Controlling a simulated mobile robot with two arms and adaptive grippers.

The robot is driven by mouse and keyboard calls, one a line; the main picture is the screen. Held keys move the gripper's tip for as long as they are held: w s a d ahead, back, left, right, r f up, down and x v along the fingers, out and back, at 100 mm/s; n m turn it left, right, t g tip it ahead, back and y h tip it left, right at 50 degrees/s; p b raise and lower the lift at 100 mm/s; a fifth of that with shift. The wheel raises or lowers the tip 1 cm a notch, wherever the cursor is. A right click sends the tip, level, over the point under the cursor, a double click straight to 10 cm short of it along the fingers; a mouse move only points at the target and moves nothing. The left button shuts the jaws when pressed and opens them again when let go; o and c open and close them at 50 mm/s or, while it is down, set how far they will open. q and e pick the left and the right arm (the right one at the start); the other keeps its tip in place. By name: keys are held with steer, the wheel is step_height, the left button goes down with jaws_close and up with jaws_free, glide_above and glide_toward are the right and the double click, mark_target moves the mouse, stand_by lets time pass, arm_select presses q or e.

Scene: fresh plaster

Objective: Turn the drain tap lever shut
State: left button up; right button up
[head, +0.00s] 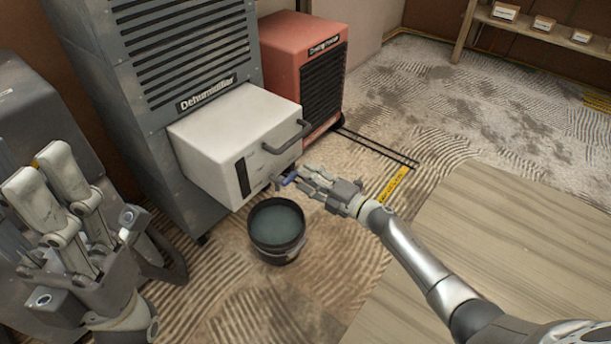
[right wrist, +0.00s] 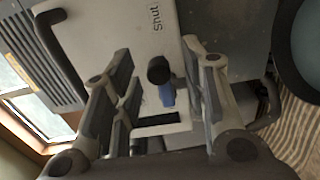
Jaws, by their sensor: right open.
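The drain tap has a blue lever (head: 289,179) and sits low on the front of the white tank (head: 222,135) in the grey dehumidifier. In the right wrist view the blue lever (right wrist: 167,96) hangs by a dark round knob (right wrist: 158,70), with the word "Shut" printed on the tank above. My right gripper (head: 303,181) is open at the tap. In the wrist view the lever lies between its fingers, nearer the right one; I cannot tell whether they touch. My left gripper (head: 42,170) is open and empty in the left foreground.
A black bucket (head: 278,254) holding water stands on the floor below the tap. The tank has a dark handle (head: 290,137). A red dehumidifier (head: 288,62) stands behind. A wooden board (head: 500,250) covers the floor at right. A shelf with small boxes is at the back right.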

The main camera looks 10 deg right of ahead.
steer(key=v, duration=1)
steer(key=shift+s+d, duration=0.2)
steer(key=shift+d, duration=0.05)
